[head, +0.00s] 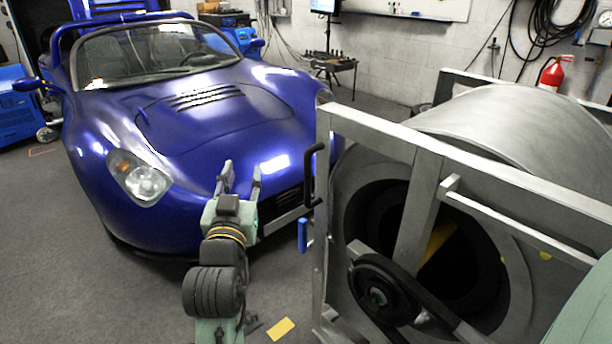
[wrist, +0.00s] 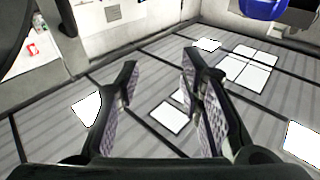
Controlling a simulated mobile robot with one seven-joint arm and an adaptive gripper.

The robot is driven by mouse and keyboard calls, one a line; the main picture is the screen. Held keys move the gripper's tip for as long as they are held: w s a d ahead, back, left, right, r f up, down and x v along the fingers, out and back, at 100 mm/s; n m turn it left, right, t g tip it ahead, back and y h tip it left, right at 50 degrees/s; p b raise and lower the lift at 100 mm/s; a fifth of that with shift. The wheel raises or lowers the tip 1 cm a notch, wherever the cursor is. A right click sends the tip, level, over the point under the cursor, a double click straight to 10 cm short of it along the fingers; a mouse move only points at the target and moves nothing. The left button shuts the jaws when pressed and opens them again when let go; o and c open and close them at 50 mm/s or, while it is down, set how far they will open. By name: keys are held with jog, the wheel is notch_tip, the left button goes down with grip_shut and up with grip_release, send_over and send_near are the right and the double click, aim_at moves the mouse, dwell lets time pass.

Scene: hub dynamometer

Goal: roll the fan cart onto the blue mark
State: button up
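The fan cart (head: 375,135) is a large metal frame around a grey drum with a dark round opening, filling the right side of the head view. A black handle (head: 313,175) and a small blue grip (head: 303,235) are on its left edge. My gripper (head: 242,168) is raised left of the handle, apart from it, in front of the blue car. In the wrist view my gripper (wrist: 158,72) shows its two fingers spread with nothing between them. I see no blue mark on the floor; the cart's wheels are out of view.
The blue sports car (head: 215,110) stands at left, close to the cart. A fire extinguisher (head: 551,72) hangs on the back wall. Floor at the lower left is clear. The wrist view mostly shows ceiling lights.

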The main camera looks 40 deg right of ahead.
aim_at(307, 173)
jog(key=s+d+f+m+g+h, duration=0.2)
jog(key=s+d+f+g, duration=0.3)
jog(key=d, duration=0.5)
jog(key=p+x, duration=0.2)
jog(key=x, duration=0.7)
jog(key=shift+w+f, duration=0.1)
jog(key=shift+w, duration=0.3)
grip_shut()
